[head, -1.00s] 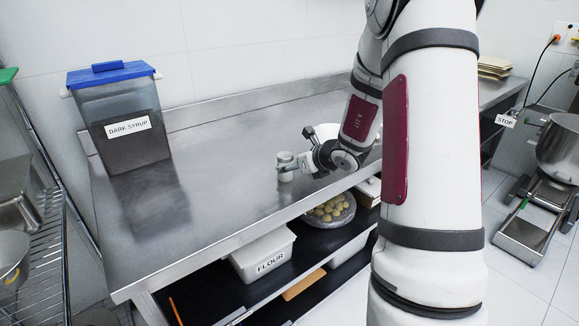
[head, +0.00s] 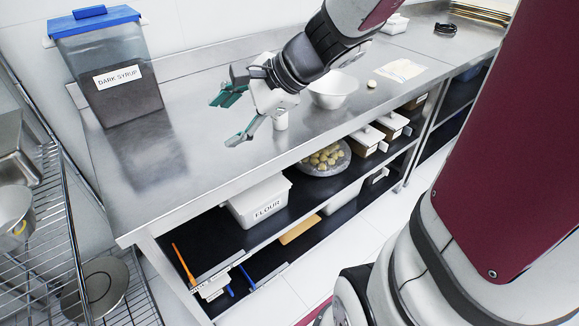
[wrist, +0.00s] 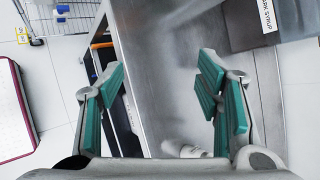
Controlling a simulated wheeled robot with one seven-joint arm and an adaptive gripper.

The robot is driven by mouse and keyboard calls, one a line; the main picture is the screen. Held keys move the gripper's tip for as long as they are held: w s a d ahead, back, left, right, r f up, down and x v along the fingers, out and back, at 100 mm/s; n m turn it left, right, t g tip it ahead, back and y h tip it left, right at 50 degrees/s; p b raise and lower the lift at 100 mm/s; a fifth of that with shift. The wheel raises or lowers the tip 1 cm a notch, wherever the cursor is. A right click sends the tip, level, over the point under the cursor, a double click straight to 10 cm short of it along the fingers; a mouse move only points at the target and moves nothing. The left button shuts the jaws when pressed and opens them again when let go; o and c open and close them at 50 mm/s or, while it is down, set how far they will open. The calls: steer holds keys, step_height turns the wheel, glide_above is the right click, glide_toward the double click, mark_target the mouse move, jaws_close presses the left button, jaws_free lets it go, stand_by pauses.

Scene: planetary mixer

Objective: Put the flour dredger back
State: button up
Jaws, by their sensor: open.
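The flour dredger, a small pale cylinder (head: 281,121), stands on the steel worktop (head: 190,150) near its front edge. My gripper hides its upper part in the head view. In the wrist view a pale piece that looks like the dredger (wrist: 184,149) shows low between the finger bases, mostly cut off by my gripper body. My gripper (head: 229,118) is open with its green-padded fingers spread and pointing left, above the worktop. Nothing is held between the fingertips in the wrist view (wrist: 160,72).
A dark syrup bin (head: 112,75) with a blue lid stands at the back left. A white bowl (head: 333,92) stands right of the dredger. A flour bin (head: 258,204) and a bowl of round pieces (head: 322,160) sit on the shelf below. The left worktop is clear.

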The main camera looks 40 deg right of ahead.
steer(key=s+a+r+n+g+h, duration=0.15)
steer(key=s+a+n+g, duration=0.35)
steer(key=s+n, duration=0.7)
steer(key=s+d+n+t+h, duration=0.1)
steer(key=s+d+n+h, duration=0.3)
steer(key=s+n, duration=0.2)
steer(key=shift+s+n, duration=0.3)
steer(key=shift+s, duration=0.85)
steer(key=shift+r+h, duration=0.1)
steer(key=shift+h, duration=0.15)
